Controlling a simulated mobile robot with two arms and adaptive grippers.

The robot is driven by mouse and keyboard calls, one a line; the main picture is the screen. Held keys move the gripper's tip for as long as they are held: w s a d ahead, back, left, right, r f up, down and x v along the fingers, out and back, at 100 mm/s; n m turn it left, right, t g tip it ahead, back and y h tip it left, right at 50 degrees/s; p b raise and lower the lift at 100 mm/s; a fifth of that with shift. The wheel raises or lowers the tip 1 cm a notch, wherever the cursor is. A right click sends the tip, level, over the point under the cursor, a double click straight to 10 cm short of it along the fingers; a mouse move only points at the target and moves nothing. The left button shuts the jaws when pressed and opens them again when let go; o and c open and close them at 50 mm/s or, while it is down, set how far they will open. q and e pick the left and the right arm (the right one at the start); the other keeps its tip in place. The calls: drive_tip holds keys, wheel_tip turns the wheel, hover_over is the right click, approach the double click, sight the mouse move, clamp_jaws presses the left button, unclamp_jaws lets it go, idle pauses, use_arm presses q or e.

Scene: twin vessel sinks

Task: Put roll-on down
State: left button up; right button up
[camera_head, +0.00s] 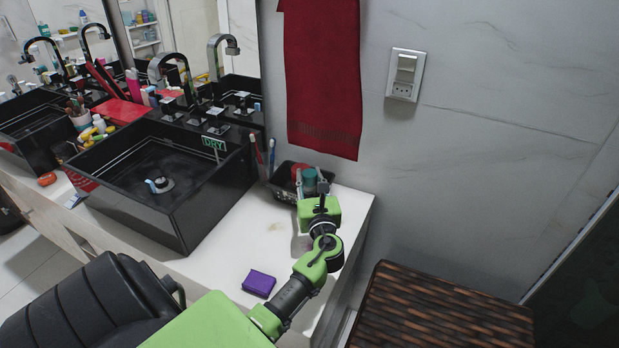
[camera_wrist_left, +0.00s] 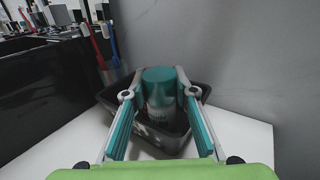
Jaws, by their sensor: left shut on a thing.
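The roll-on (camera_wrist_left: 160,92), with a teal cap and a pale body, stands upright between the two fingers of my left gripper (camera_wrist_left: 162,95) in the left wrist view. My left gripper is shut on it. In the head view my left gripper (camera_head: 312,187) is over the right end of the counter, at a small dark basket (camera_head: 281,192). The roll-on's teal top (camera_head: 309,176) shows between the fingers there. The basket (camera_wrist_left: 112,98) surrounds the roll-on in the wrist picture; whether its base touches the basket floor is hidden. My right gripper is out of view.
A black vessel sink (camera_head: 165,185) stands left of the basket. Toothbrushes (camera_head: 262,150) stand upright between sink and basket. A purple box (camera_head: 258,284) lies on the white counter (camera_head: 235,245), with clear surface around it. A red towel (camera_head: 322,80) hangs above the basket.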

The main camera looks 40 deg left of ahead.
use_arm(q)
drive_tip(key=o, duration=1.2)
drive_tip(key=shift+f, duration=0.25)
drive_tip(key=shift+c, duration=0.2)
drive_tip(key=shift+s, duration=0.1)
drive_tip(key=shift+r+p, duration=0.4)
drive_tip(key=shift+r, duration=0.1)
drive_tip(key=v, duration=1.1)
drive_tip(key=shift+s+d+r+b, duration=0.25)
drive_tip(key=shift+d+b, duration=0.1)
drive_tip(key=shift+b, duration=0.1)
